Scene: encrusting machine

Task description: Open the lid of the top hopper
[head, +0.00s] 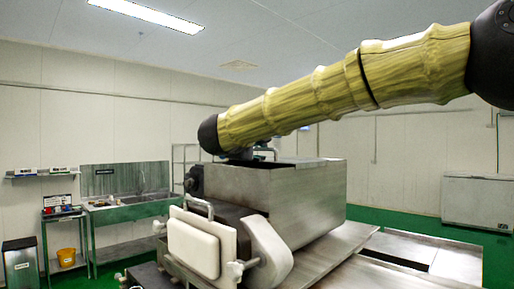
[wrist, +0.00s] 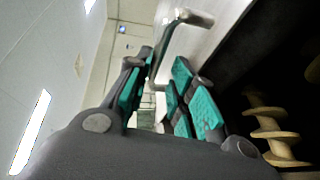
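The top hopper (head: 310,195) is a grey metal box on the machine in the head view. My arm passes over it, and my gripper is mostly hidden behind the arm's end and the hopper there. In the wrist view my gripper (wrist: 162,75) has its teal-padded fingers apart. A bent metal handle (wrist: 185,18) lies just beyond and between the fingertips, beside a pale metal panel (wrist: 228,12). I cannot tell whether the fingers touch the handle, or whether the panel is the lid or a hopper wall. A dark interior with a beige screw-like part (wrist: 270,130) shows at right.
A white block-shaped cover (head: 194,247) and a rounded metal housing (head: 268,252) stand in front of the hopper. A metal table surface (head: 330,255) extends right. A sink bench (head: 130,205) stands far left, and a white chest (head: 477,200) far right.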

